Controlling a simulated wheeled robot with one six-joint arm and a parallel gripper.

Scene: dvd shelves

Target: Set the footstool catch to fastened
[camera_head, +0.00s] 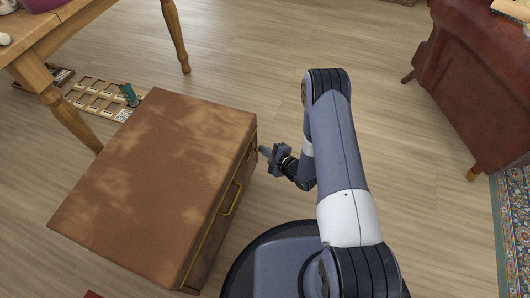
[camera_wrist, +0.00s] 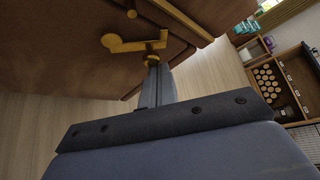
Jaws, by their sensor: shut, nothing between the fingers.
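The footstool (camera_head: 155,185) is a brown box with a worn leather top and a brass handle (camera_head: 230,199) on its right side. In the wrist view, a brass catch (camera_wrist: 122,44) with a flat arm and a rounded end sits on the footstool's brown side (camera_wrist: 60,45). My gripper (camera_head: 263,150) is at the footstool's right side, near its far corner. In the wrist view, the shut, empty fingers (camera_wrist: 152,62) point at the right end of the catch and partly overlap it. I cannot tell whether they touch it.
A wooden table (camera_head: 50,28) stands at the far left, with a wooden compartment tray (camera_head: 100,97) holding a green item on the floor by it. A dark red leather seat (camera_head: 480,85) and a patterned rug (camera_head: 513,225) are at the right. The floor between is clear.

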